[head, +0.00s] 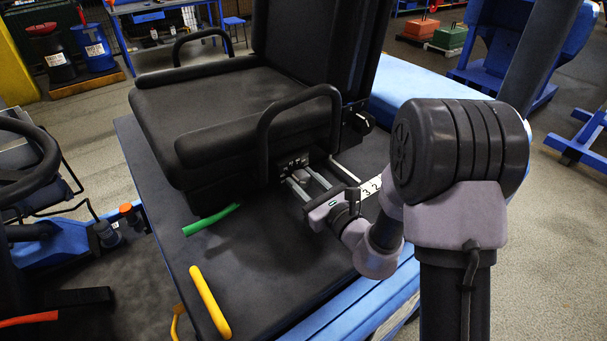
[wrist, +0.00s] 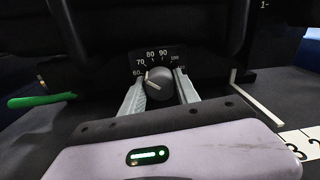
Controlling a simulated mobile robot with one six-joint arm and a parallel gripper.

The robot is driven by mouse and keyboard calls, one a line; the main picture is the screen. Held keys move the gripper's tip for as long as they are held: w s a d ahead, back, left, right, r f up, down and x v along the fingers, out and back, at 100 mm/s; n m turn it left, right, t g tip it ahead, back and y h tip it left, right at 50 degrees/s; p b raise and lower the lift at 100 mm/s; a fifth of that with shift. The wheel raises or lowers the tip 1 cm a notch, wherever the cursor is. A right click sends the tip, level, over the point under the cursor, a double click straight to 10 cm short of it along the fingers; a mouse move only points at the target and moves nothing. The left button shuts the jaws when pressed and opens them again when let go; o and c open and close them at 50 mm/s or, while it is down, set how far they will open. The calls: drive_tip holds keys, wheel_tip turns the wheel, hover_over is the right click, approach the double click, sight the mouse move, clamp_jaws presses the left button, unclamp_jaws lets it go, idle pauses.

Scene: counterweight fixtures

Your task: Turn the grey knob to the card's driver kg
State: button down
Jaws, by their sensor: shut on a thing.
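The grey knob (wrist: 160,84) sits on the front of the seat base, under a black dial plate (wrist: 155,57) marked from 60 through 70, 80 and 90 to about 100. Its white pointer leans up and left, roughly between 60 and 70; the exact value is hard to read. My gripper (wrist: 160,78) is shut on the knob, one pale finger on each side. In the head view my gripper (head: 299,173) reaches under the seat front and the knob is too small to make out. A white card (head: 370,187) with large black digits, seemingly 3 and 2, lies right of my gripper; part is hidden.
The black seat (head: 215,100) has a looped armrest (head: 300,110) close above my gripper. A pale bent lever (wrist: 258,100) stands just right of the knob. A green handle (head: 211,220) lies to the left and a yellow one (head: 210,302) stands at the platform's front.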

drive_tip(key=m+p, duration=0.6)
drive_tip(key=m, duration=0.1)
drive_tip(key=shift+r, duration=0.2)
drive_tip(key=m+p, duration=0.3)
drive_tip(key=shift+f+m+p, duration=0.15)
drive_tip(key=shift+m+p, duration=0.7)
drive_tip(key=shift+m, duration=0.45)
drive_tip(key=shift+g, duration=0.3)
drive_tip(key=c, duration=0.9)
unclamp_jaws()
drive_tip(key=v, duration=1.7)
drive_tip(key=shift+s+d+f, duration=0.15)
drive_tip(key=shift+d+f, duration=0.1)
